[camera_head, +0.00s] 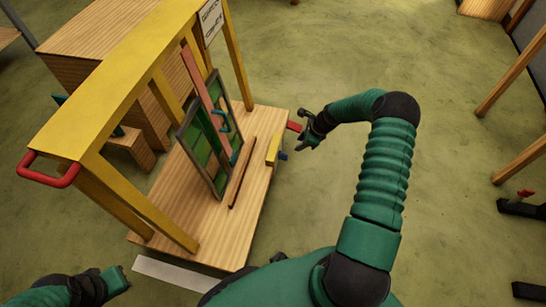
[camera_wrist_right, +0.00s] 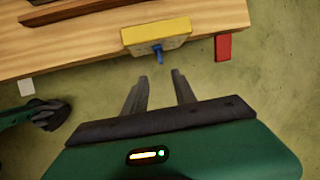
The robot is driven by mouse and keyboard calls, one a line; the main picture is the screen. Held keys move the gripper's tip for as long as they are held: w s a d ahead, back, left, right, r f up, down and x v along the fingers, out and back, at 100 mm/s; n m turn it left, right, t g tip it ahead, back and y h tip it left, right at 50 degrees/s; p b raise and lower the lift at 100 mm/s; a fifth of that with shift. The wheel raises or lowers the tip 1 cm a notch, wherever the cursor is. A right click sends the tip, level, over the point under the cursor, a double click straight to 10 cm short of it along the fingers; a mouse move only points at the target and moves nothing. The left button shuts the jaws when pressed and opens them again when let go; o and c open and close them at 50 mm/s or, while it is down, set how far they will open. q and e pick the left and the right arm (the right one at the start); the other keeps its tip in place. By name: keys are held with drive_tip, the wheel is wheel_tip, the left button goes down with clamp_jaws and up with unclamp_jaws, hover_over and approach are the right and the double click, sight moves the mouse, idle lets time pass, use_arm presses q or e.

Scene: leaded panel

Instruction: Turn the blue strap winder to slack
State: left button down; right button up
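The blue strap winder (camera_wrist_right: 157,53) is a small blue handle. It sticks out from the front of a yellow block on the edge of the wooden cart deck. In the head view the winder (camera_head: 283,156) is a small blue spot beside my right gripper (camera_head: 306,132). In the right wrist view my right gripper (camera_wrist_right: 160,85) is open and empty. Its two fingers point toward the winder and are apart from it. My left gripper (camera_head: 122,278) is at the lower left of the head view, and its finger state is unclear.
The wooden deck (camera_head: 215,222) carries a green leaded panel (camera_head: 205,150) leaning upright under a yellow frame (camera_head: 110,85) with a red handle (camera_head: 50,170). A red block (camera_wrist_right: 223,47) juts from the deck edge right of the winder.

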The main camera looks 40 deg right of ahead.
drive_tip(key=b+x, duration=0.3)
drive_tip(key=x, duration=0.2)
drive_tip(key=b+x, duration=0.2)
drive_tip(key=x, duration=0.3)
drive_tip(key=b+x, duration=0.3)
drive_tip(key=x, duration=0.2)
drive_tip(key=shift+s+f+b, duration=0.1)
drive_tip(key=shift+s+b, duration=0.15)
drive_tip(key=shift+b, duration=0.05)
drive_tip(key=shift+w+f, duration=0.25)
drive_tip(key=shift+f, duration=0.1)
drive_tip(key=shift+c, duration=0.3)
clamp_jaws()
